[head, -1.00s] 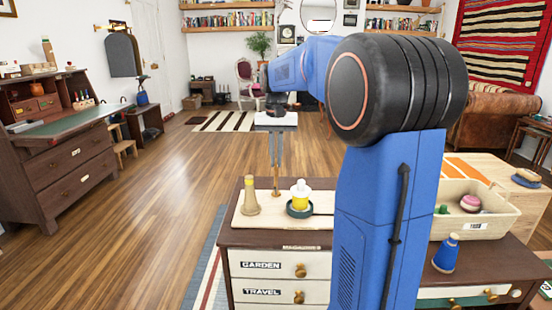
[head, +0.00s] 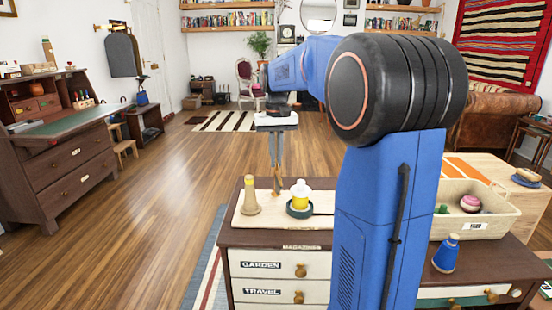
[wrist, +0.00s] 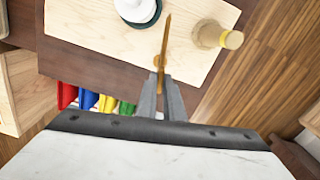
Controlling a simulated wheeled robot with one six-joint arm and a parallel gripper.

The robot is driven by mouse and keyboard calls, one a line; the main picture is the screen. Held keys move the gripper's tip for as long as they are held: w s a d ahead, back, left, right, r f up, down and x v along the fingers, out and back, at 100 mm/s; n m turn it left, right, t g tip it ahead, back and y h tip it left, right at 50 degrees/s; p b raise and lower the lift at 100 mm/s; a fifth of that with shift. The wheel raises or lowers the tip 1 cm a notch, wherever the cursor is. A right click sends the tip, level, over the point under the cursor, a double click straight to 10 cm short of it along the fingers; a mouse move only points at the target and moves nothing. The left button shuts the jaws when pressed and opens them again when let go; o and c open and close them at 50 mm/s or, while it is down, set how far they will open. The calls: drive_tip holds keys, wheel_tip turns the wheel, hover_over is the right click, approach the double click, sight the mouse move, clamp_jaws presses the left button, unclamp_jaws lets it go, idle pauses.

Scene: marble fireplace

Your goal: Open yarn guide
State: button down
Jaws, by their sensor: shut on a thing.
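The yarn guide appears to be a thin brass-coloured bar (wrist: 166,38) at the wooden board. It also shows as a small brass piece (head: 277,182) below my fingers in the head view. My gripper (wrist: 160,68) is shut on its near end, with the fingers pointing down to it from above. In the head view my gripper (head: 276,166) hangs over the board, between and behind a tan cone spool (head: 250,198) and a white-and-yellow spool (head: 300,196). My fingers hide part of the bar, and its attachment is unclear.
The pale board (head: 240,218) lies on a dark cabinet with labelled drawers (head: 275,264). The cone stands left of the bar and the white-and-yellow spool right, both close. A cream bin (head: 490,222) and a blue spool (head: 446,254) are farther right.

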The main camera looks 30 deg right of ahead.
drive_tip(key=n, duration=1.3)
drive_tip(key=shift+n, duration=0.4)
idle(0.3)
drive_tip(key=c, duration=1.9)
unclamp_jaws()
drive_tip(key=shift+o, duration=0.2)
wheel_tip(320, 180, up, 18)
drive_tip(key=shift+f, duration=0.25)
